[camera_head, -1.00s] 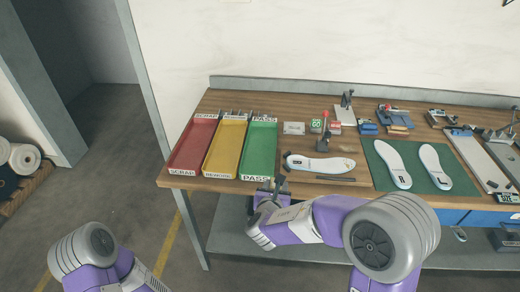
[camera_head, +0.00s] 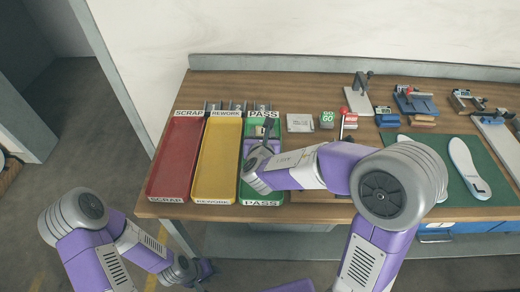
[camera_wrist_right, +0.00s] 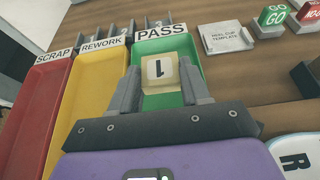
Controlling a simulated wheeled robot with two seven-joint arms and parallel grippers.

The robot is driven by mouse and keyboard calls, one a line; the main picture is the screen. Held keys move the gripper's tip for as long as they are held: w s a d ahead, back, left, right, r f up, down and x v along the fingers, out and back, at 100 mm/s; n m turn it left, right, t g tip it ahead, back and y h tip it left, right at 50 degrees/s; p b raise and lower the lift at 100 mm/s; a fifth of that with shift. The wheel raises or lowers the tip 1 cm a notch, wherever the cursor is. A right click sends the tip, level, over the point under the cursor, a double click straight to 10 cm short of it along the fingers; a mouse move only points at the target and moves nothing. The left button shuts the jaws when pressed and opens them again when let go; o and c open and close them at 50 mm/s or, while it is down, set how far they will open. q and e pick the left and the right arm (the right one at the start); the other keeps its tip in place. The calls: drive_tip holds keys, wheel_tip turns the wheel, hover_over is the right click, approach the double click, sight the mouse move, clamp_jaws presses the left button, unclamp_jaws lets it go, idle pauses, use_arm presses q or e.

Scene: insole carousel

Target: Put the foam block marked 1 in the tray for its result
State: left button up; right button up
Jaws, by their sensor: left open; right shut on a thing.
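The foam block marked 1 (camera_wrist_right: 172,72) is pale yellow and sits between the fingers of my right gripper (camera_wrist_right: 160,92), which is shut on it. In the head view my right gripper (camera_head: 266,135) is over the green PASS tray (camera_head: 263,198), and I cannot make out the block clearly there. In the wrist view the tray's green floor shows around the block; the height above it is hard to tell. The yellow REWORK tray (camera_head: 217,160) and red SCRAP tray (camera_head: 174,160) lie side by side to the left. My left gripper (camera_head: 203,271) is open, low before the bench.
A numbered rack (camera_head: 226,106) stands behind the trays. White insoles (camera_head: 468,170) lie on a green mat, with fixtures behind.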

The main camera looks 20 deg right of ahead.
wheel_tip(320, 180, down, 2)
drive_tip(key=shift+s+f+b, duration=0.15)
drive_tip(key=shift+f+b, duration=0.1)
drive_tip(key=shift+b, duration=0.05)
wheel_tip(320, 180, down, 5)
drive_tip(key=shift+b, duration=1.05)
drive_tip(key=shift+r, duration=0.1)
drive_tip(key=o, duration=1.3)
drive_tip(key=shift+c, duration=0.2)
